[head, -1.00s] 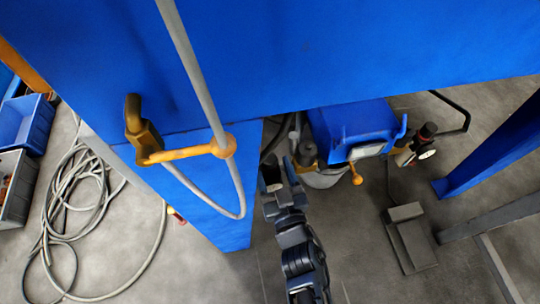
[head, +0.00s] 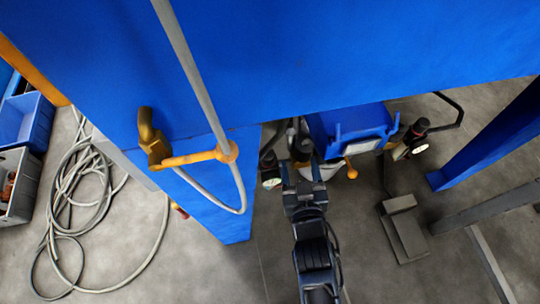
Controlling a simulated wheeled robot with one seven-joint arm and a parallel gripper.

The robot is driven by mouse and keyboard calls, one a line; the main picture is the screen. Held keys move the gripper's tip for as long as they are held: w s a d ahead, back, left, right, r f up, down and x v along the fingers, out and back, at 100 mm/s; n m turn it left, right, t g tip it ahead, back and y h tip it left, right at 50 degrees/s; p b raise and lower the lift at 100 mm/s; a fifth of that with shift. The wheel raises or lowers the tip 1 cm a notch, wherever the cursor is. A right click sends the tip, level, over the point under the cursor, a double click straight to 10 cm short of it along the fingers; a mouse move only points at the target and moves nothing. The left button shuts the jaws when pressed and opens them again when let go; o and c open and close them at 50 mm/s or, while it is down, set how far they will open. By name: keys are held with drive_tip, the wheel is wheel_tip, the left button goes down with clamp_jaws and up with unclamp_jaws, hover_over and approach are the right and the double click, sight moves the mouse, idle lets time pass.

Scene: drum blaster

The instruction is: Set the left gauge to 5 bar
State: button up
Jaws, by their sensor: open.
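The left gauge (head: 271,183) shows as a small pale dial just left of my gripper, under the blue machine; its needle is too small to read. A dark regulator knob (head: 301,148) is just beyond my gripper's fingertips, partly hidden by other parts. My gripper (head: 302,170) is open, its two fingers pointing up the picture toward this knob. I cannot tell whether the fingers touch it or reach around it. The right gauge (head: 420,148), with a white face, sits below its own dark knob, well right of my gripper.
A blue housing (head: 350,130) with an orange-knobbed lever (head: 351,172) is close on the right of my gripper. A large blue panel (head: 330,50) spans above. A grey pedal (head: 403,228) stands on the floor at right. A coiled hose (head: 75,205) lies at left.

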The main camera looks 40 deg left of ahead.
drive_tip(key=shift+w+d+r+h, duration=0.35)
drive_tip(key=shift+w+d+h, duration=0.05)
drive_tip(key=shift+w+h, duration=0.3)
drive_tip(key=shift+w+d+g+h+p, duration=0.2)
drive_tip(key=shift+w+g+h+p, duration=0.05)
drive_tip(key=shift+g+h+p, duration=0.3)
drive_tip(key=shift+r+g, duration=0.15)
drive_tip(key=shift+g, duration=0.6)
drive_tip(key=shift+s+r+n+g+h+p, duration=0.15)
drive_tip(key=shift+s+n+g+h+p, duration=0.15)
drive_tip(key=shift+n+g+p, duration=0.15)
drive_tip(key=n+g+y+p, duration=0.1)
drive_tip(key=n+g+p, duration=0.1)
drive_tip(key=n+g, duration=0.25)
approach(268, 155)
drive_tip(key=w+a+f, duration=0.1)
drive_tip(key=w+f, duration=0.1)
drive_tip(key=g, duration=0.1)
drive_tip(key=b+x, duration=0.1)
drive_tip(key=x, duration=0.1)
drive_tip(key=b+x, duration=0.1)
drive_tip(key=x, duration=0.2)
drive_tip(key=b+x, duration=0.2)
drive_tip(key=shift+s+a+f, duration=0.1)
drive_tip(key=shift+s+a, duration=0.1)
drive_tip(key=shift+a, duration=0.35)
